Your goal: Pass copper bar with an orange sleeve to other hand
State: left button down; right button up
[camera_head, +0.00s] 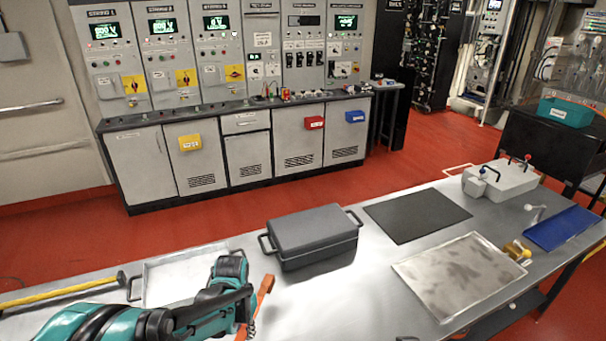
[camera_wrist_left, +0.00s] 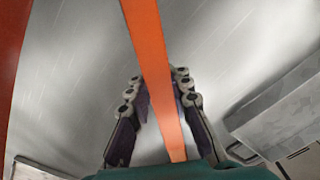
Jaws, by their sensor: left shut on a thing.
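The bar with the orange sleeve (camera_head: 264,290) is at the lower left of the head view, above the metal table, tilted. My left gripper (camera_head: 248,306) is shut on it; the arm comes in from the left. In the left wrist view the orange sleeve (camera_wrist_left: 150,45) runs from the top edge down between the two fingers of my left gripper (camera_wrist_left: 160,88), which stand on either side of it. Bare copper cannot be made out clearly. My right gripper is not in view.
The table holds a dark grey lidded case (camera_head: 312,240), a black mat (camera_head: 418,215), a shallow metal tray (camera_head: 462,278), a blue tray (camera_head: 563,229) and a grey device (camera_head: 505,181). A yellow-handled tool (camera_head: 60,291) lies left. The table between case and metal tray is clear.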

pick_arm(q)
jog(key=s+a+n, duration=0.1)
jog(key=s+a+f+n, duration=0.1)
jog(key=n, duration=0.1)
jog(key=shift+w, duration=0.1)
